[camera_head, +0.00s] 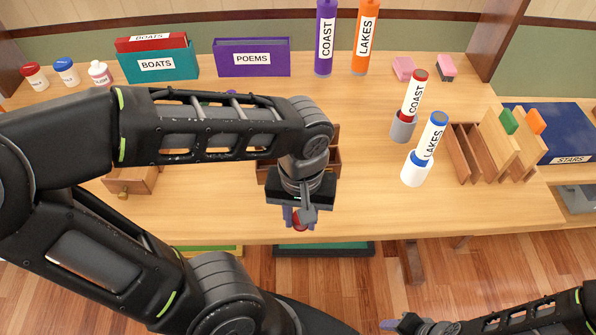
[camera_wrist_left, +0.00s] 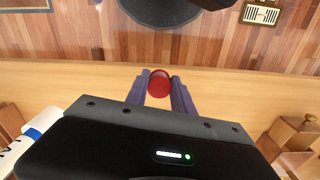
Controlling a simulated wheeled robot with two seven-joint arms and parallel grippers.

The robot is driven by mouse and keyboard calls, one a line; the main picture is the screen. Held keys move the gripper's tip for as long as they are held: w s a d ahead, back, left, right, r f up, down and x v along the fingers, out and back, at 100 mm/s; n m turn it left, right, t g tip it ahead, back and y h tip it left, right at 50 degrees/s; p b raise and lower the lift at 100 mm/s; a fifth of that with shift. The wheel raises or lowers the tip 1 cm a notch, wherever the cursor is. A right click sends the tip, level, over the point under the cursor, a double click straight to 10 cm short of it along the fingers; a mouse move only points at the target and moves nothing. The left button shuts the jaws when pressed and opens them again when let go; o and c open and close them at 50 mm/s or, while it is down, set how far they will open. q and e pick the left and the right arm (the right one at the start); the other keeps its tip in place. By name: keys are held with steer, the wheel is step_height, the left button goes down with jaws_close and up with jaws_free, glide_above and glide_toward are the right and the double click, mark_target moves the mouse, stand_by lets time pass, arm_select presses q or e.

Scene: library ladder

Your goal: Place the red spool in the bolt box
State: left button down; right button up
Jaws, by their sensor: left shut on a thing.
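My left gripper (camera_head: 300,216) is over the table near its front edge, pointing down. It is shut on the red spool (camera_head: 299,224), which is mostly hidden by the fingers in the head view. In the left wrist view the red spool (camera_wrist_left: 159,83) shows between the two purple-grey fingertips. A brown wooden box (camera_head: 334,162) stands just behind the gripper, largely covered by my left arm. No bolt box label is readable, so I cannot tell if this is it. My right gripper (camera_head: 392,324) is low at the bottom edge, in front of the table; its jaws are unclear.
A small wooden drawer (camera_head: 130,182) is at left. A grey holder (camera_head: 402,128) and a white holder (camera_head: 415,172) with labelled tubes stand right of the gripper. Wooden racks (camera_head: 470,155) are farther right. The table front between the gripper and white holder is clear.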

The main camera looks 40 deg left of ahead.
arm_select(q)
steer(key=shift+w+r+p, duration=0.1)
steer(key=shift+r+p, duration=0.05)
steer(key=shift+p, duration=0.15)
steer(key=w+a+p, duration=0.3)
steer(key=w, duration=0.1)
steer(key=w+a+p, duration=0.3)
steer(key=w+a, duration=0.1)
steer(key=w, duration=0.1)
steer(key=w+a+p, duration=0.4)
steer(key=w, duration=0.1)
steer(key=shift+w, duration=0.1)
steer(key=shift+f, duration=0.2)
step_height(320, 180, down, 3)
steer(key=shift+f+p, duration=0.2)
steer(key=shift+p, duration=0.1)
